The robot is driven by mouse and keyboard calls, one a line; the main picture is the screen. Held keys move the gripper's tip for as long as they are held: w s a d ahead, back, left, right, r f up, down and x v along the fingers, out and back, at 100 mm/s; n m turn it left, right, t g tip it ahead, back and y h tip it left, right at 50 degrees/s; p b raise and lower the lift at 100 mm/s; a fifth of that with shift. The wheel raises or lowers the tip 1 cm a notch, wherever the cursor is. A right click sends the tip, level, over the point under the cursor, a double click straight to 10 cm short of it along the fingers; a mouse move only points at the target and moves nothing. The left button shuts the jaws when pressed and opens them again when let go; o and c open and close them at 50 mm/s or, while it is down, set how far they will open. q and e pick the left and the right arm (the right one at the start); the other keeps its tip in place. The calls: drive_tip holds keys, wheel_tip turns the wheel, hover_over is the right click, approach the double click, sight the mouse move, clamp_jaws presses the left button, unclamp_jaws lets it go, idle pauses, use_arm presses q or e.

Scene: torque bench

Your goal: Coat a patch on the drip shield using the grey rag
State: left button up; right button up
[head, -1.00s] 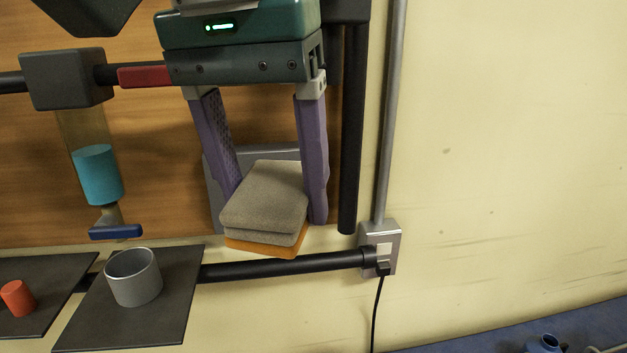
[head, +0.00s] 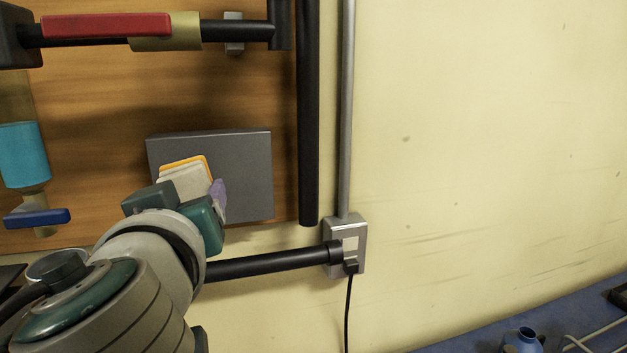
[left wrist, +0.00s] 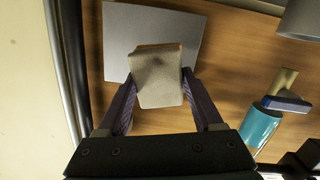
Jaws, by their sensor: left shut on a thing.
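The drip shield looks to be the flat grey panel (head: 246,170) on the wooden board, and it also shows in the left wrist view (left wrist: 120,30). My left gripper (head: 194,188) is in front of the panel's lower left part. It is shut on the folded grey rag (head: 184,181), which has an orange layer along one edge. In the left wrist view the rag (left wrist: 157,85) sits between the two purple fingers, overlapping the panel. I cannot tell whether it touches the panel. Part of the rag and one finger are hidden in the head view. My right gripper is not in view.
A black rail (head: 272,264) passes below. A red-handled valve (head: 105,25) is above, and a teal cylinder (head: 24,155) is left. The right wall is clear.

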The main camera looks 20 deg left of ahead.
use_arm(q)
drive_tip(key=shift+n+t+y, duration=0.3)
drive_tip(key=shift+t+y, duration=0.1)
drive_tip(key=shift+y, duration=0.3)
drive_tip(key=shift+w+a+f, duration=0.35)
drive_tip(key=shift+w+a, duration=0.05)
drive_tip(key=shift+a, duration=0.4)
drive_tip(key=shift+w+a+f, duration=0.3)
drive_tip(key=shift+w+a, duration=0.05)
drive_tip(key=shift+a, duration=0.45)
drive_tip(key=shift+w+a+f, duration=0.35)
drive_tip(key=shift+w+a, duration=0.05)
drive_tip(key=shift+a, duration=0.4)
drive_tip(key=shift+b+x, duration=0.8)
drive_tip(key=shift+x, duration=0.1)
drive_tip(key=shift+w, duration=0.1)
